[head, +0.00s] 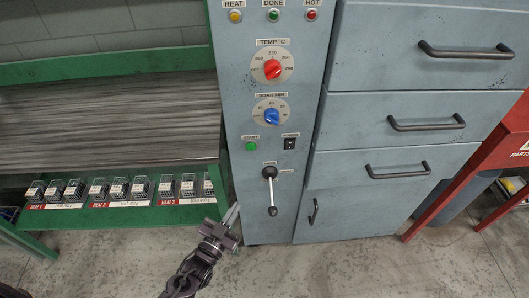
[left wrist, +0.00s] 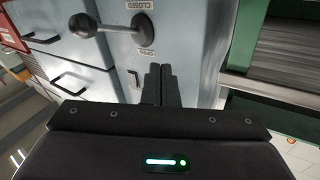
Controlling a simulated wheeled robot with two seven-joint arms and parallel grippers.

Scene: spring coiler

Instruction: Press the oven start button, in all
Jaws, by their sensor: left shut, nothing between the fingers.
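The green start button (head: 251,146) sits on the left of the grey-blue control panel (head: 241,190), under a START label. It does not show in the left wrist view. My left gripper (head: 234,213) is below it, low in front of the panel's lower left edge, apart from the button. Its fingers are together and empty; they also show in the left wrist view (left wrist: 160,84), pointing at the panel. My right gripper is not in view.
Beside the button is a black rocker switch (head: 290,143). A red dial (head: 272,69) and blue dial (head: 271,116) are above; a lever (head: 271,191) hangs below. Grey drawers (head: 420,110) stand right. A green bench (head: 150,216) with several wire baskets stands left.

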